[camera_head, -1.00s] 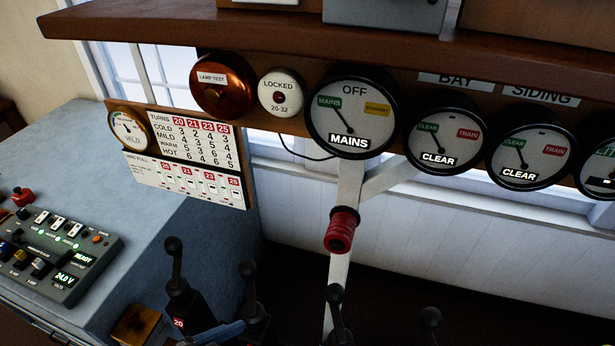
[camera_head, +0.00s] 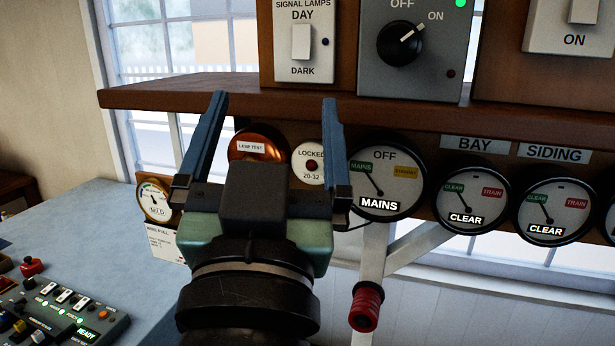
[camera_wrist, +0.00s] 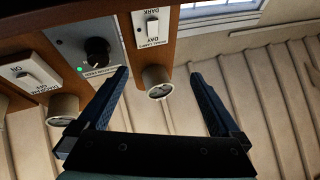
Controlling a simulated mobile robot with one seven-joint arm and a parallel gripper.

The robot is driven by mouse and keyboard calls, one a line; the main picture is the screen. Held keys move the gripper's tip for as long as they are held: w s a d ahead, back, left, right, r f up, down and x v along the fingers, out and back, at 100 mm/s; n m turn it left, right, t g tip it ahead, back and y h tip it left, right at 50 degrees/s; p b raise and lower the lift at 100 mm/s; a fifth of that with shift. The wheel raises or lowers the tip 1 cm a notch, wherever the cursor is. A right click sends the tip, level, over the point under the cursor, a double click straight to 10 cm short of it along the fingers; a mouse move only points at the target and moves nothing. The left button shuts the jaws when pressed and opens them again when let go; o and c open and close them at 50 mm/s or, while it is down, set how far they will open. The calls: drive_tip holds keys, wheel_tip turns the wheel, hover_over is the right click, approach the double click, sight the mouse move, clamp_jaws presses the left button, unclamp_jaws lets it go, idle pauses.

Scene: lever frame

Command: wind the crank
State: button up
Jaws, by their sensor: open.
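No plain crank shows in these frames. A red ribbed grip (camera_head: 366,306) is at the white post below the MAINS dial, and I cannot tell whether it is part of a crank. My gripper (camera_head: 275,98) is open and empty in the head view, fingers pointing up in front of the shelf edge.
Above the wooden shelf (camera_head: 160,96) are a DAY/DARK switch (camera_head: 301,42) and a rotary knob (camera_head: 402,42) pointing towards ON. Dials, including MAINS (camera_head: 382,184), hang below. A control box (camera_head: 60,318) sits on the grey desk (camera_head: 110,215) at left.

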drive_tip(key=s+d+r+n+t, duration=0.1)
drive_tip(key=s+d+r+t, duration=0.2)
drive_tip(key=s+r, duration=0.3)
wheel_tip(320, 180, up, 2)
drive_tip(key=shift+t+b, duration=0.3)
drive_tip(key=shift+t, duration=0.3)
drive_tip(key=shift+w, duration=0.1)
drive_tip(key=shift+f, duration=0.15)
